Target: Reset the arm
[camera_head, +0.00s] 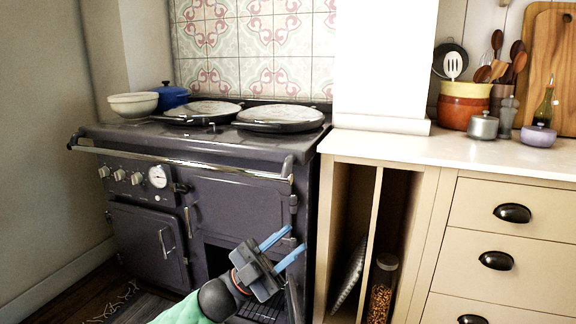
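My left gripper (283,248) is in the lower middle of the head view, in front of the dark range stove (240,205). Its two blue fingers are apart with nothing between them. They point up and to the right, near an open compartment (222,262) low in the stove front. A green sleeve-like part of my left arm shows below. My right gripper is not in view.
The stove's front rail (180,160) sticks out above the gripper. To the right are a cream counter (420,148), open slots holding a jar (382,285), and closed drawers (510,212). A bowl (133,105) and a blue pot (172,95) stand on the stove.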

